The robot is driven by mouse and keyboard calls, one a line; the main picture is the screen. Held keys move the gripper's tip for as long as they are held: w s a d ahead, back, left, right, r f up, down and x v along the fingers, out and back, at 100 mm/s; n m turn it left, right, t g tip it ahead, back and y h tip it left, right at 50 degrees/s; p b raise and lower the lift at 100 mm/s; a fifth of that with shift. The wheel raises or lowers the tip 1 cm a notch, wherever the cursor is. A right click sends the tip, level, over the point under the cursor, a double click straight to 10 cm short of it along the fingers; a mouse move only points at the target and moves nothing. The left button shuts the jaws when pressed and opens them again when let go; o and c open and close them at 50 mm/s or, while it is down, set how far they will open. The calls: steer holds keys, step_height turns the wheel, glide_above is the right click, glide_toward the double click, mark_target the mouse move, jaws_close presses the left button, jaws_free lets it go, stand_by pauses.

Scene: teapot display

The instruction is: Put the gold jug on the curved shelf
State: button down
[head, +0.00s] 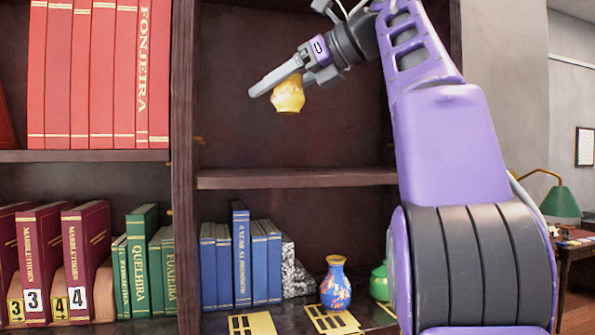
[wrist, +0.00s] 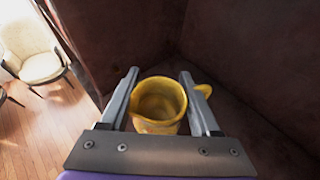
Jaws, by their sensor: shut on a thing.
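The gold jug (head: 288,96) is held in my gripper (head: 272,84), high in the right bay of the dark bookcase. In the wrist view the jug (wrist: 147,124) sits between the two fingers of my gripper (wrist: 160,74), its open mouth facing the camera and its handle to the right. My gripper is shut on it. Below the jug is a dark wooden shelf (head: 290,179) with an apparently slightly curved front edge. Its visible part is empty, and there is a clear gap between it and the jug. My arm hides its right end.
On the lower shelf stand blue books (head: 240,255), a blue patterned vase (head: 335,284) and a green vase (head: 380,282), partly hidden by my arm. Gold plates (head: 252,325) lie in front. An upright divider (head: 185,170) separates the red books (head: 100,75) at left.

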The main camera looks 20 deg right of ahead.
steer(key=shift+w+a+f, duration=0.15)
steer(key=shift+f, duration=2.35)
steer(key=shift+w+a+f, duration=0.1)
steer(key=shift+a+f, duration=0.05)
steer(key=shift+f, duration=2.35)
steer(key=shift+f, duration=0.15)
steer(key=shift+c, duration=0.6)
jaws_free()
